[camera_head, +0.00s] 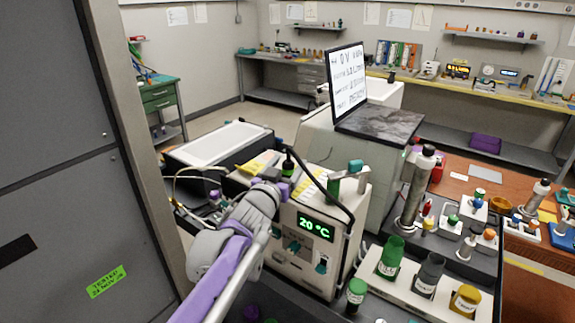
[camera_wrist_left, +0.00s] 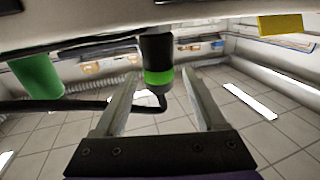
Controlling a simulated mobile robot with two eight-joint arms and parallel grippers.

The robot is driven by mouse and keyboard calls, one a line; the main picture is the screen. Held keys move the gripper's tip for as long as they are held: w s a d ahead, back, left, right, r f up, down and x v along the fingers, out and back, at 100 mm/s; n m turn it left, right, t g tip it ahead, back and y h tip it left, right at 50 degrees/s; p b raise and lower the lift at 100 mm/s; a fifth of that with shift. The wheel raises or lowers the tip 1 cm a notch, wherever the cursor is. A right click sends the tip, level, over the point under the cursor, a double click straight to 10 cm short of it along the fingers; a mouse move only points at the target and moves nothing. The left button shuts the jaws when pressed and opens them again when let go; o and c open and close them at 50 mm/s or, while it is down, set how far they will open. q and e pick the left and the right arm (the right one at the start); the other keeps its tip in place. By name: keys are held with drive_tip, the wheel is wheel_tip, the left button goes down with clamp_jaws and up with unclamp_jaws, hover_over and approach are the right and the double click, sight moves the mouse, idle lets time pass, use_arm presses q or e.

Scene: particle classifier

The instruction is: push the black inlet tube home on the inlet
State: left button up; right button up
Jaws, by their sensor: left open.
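The black inlet tube (camera_head: 318,178) arcs from a black end fitting (camera_head: 288,163) over the top of the cream machine (camera_head: 340,252) and down its front. In the left wrist view the fitting (camera_wrist_left: 157,52) is a black cylinder with a bright green band, and the thin tube (camera_wrist_left: 60,105) loops to it from the left. My left gripper (camera_head: 283,186) is at the machine's top, close to the fitting. Its fingers are open, one on each side of the fitting's green-banded end. I cannot tell whether they touch it. The inlet joint itself is hidden. My right gripper is out of view.
The machine has a green 20 °C display (camera_head: 315,226) and a green-topped post (camera_head: 356,166). A large unit with a screen (camera_head: 347,85) stands behind. Green, grey and yellow containers sit in a white rack (camera_head: 410,290) at right. A grey cabinet (camera_head: 70,170) fills the left.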

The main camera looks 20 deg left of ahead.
use_arm(q)
drive_tip(key=s, duration=1)
drive_tip(key=shift+s+a+b, duration=0.35)
drive_tip(key=shift+a, duration=0.1)
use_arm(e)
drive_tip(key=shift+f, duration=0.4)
use_arm(q)
drive_tip(key=s+a+f+n+g+y+p, duration=0.35)
drive_tip(key=s+f+g, duration=0.35)
drive_tip(key=s+f, duration=0.65)
drive_tip(key=s+d+f+m+g+h, duration=0.1)
drive_tip(key=s+d+f+g, duration=0.1)
drive_tip(key=s+f, duration=0.3)
drive_tip(key=s+d+f+m+g+h+p, duration=0.1)
drive_tip(key=s+d+f+g, duration=0.1)
drive_tip(key=s+f, duration=0.4)
drive_tip(key=shift+s+g, duration=0.15)
drive_tip(key=shift+g, duration=0.65)
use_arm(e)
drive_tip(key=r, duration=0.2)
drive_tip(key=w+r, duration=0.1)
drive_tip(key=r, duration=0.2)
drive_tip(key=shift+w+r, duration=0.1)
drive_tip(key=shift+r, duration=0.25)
use_arm(q)
drive_tip(key=shift+m, duration=0.25)
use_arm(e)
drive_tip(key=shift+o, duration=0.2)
